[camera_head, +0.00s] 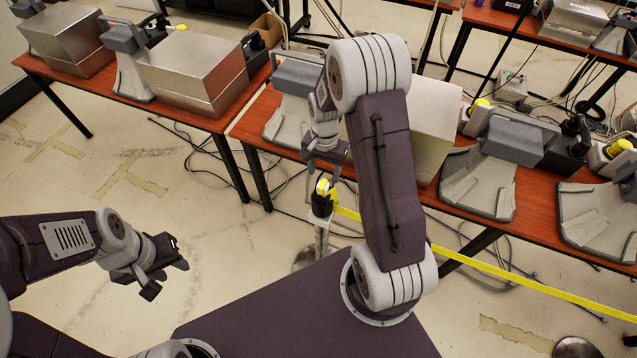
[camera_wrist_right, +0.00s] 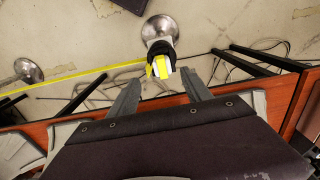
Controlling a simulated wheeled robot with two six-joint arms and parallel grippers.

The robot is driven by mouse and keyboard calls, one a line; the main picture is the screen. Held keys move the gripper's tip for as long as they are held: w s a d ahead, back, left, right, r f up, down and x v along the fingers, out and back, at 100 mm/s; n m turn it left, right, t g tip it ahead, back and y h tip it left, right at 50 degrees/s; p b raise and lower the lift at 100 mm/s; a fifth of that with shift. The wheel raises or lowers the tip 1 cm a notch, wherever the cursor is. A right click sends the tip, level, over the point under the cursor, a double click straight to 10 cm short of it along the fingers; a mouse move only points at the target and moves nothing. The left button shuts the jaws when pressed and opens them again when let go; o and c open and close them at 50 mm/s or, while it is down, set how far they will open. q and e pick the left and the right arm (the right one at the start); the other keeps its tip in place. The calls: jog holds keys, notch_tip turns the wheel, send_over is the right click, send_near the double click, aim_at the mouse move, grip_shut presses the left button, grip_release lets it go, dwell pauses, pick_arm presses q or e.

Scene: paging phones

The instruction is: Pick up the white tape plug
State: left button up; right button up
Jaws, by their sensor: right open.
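The white tape plug (camera_wrist_right: 162,66) sits in the black head (camera_wrist_right: 160,50) of a barrier post, with yellow tape beside it. In the head view the post head (camera_head: 322,204) shows below my right gripper (camera_head: 322,172), and the plug is hard to make out there. In the right wrist view, my right gripper (camera_wrist_right: 162,86) is open and empty. Its fingers spread to either side below the plug, apart from it. My left gripper (camera_head: 167,280) hangs open and empty over the floor at the left.
The yellow tape (camera_head: 530,288) stretches from the post to the right. A red-brown table (camera_head: 470,212) with grey phone stands and a box runs behind it. Another table (camera_head: 110,98) stands at the back left. Cables lie on the floor; the left floor is mostly clear.

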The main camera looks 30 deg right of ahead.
aim_at(323, 185)
jog(key=shift+s+d+r, duration=0.15)
jog(key=shift+d+r, duration=0.05)
jog(key=shift+d, duration=0.05)
jog(key=shift+f, duration=0.1)
jog(key=f, duration=0.2)
jog(key=f+p, duration=0.1)
jog(key=shift+w+a+f, duration=0.2)
jog(key=shift+w+a, duration=0.05)
jog(key=shift+a, duration=0.1)
jog(key=shift+f, duration=0.25)
jog(key=shift+d+f, duration=0.1)
jog(key=shift+d, duration=0.05)
notch_tip(323, 185, down, 5)
jog(key=shift+w+r+p, duration=0.15)
jog(key=shift+r+p, duration=0.05)
jog(key=shift+p, duration=0.8)
jog(key=shift+w+f, duration=0.1)
jog(key=shift+f, duration=0.1)
jog(key=c, duration=1.1)
grip_shut()
pick_arm(q)
notch_tip(323, 185, up, 3)
jog(key=shift+r, duration=0.15)
pick_arm(e)
jog(key=shift+r, duration=0.1)
